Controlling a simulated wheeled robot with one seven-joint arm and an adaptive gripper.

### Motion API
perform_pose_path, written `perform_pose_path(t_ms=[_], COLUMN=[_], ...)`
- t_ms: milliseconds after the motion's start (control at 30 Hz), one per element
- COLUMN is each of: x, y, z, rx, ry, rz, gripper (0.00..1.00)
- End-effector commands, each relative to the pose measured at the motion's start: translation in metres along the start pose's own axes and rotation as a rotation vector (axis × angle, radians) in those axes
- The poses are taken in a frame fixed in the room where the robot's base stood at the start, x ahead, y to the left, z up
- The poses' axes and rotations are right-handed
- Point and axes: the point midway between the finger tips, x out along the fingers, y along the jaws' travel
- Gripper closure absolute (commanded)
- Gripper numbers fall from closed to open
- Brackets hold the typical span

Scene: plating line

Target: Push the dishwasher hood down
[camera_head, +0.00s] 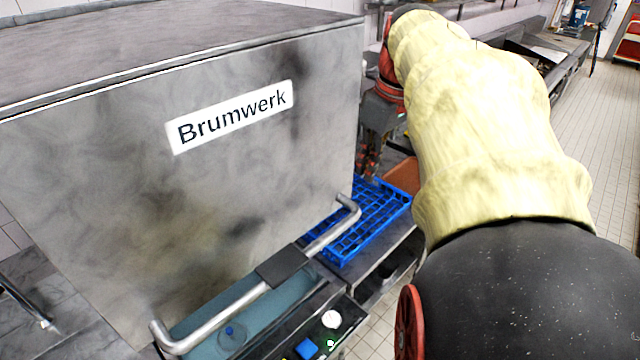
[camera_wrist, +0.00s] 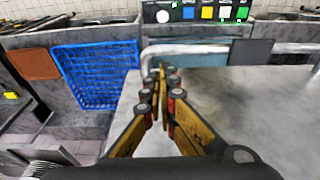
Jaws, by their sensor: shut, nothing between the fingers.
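The dishwasher hood (camera_head: 130,190) is a big smudged grey steel box labelled "Brumwerk", filling the left of the head view. Its bar handle (camera_head: 215,317), with a black grip in the middle, runs along its lower front. The handle also crosses the top of the wrist view (camera_wrist: 195,48). My gripper (camera_head: 370,165) is beside the hood's right edge in the head view, partly hidden by my arm. In the wrist view my gripper (camera_wrist: 160,72) is shut and empty, its tips near the handle's bent left end; contact cannot be told.
A blue dish rack (camera_head: 365,222) sits on the counter right of the hood. A control panel (camera_head: 318,338) with coloured buttons lies below the handle. A brown tray (camera_wrist: 36,65) is beside the rack. Tiled floor (camera_head: 590,150) is open at right.

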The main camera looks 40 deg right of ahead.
Motion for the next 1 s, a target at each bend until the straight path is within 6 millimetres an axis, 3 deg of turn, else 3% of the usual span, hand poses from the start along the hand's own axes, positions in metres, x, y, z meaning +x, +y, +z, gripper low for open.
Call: perform_pose_path(t_ms=[600,800,1000], x=[0.109,0.130,0.137], y=[-0.001,-0.001,-0.001], z=[0.000,0.000,0.000], rx=[0.001,0.001,0.001], ry=[-0.001,-0.001,0.000], rz=[-0.002,-0.001,-0.001], gripper=[1.00,1.00,1.00])
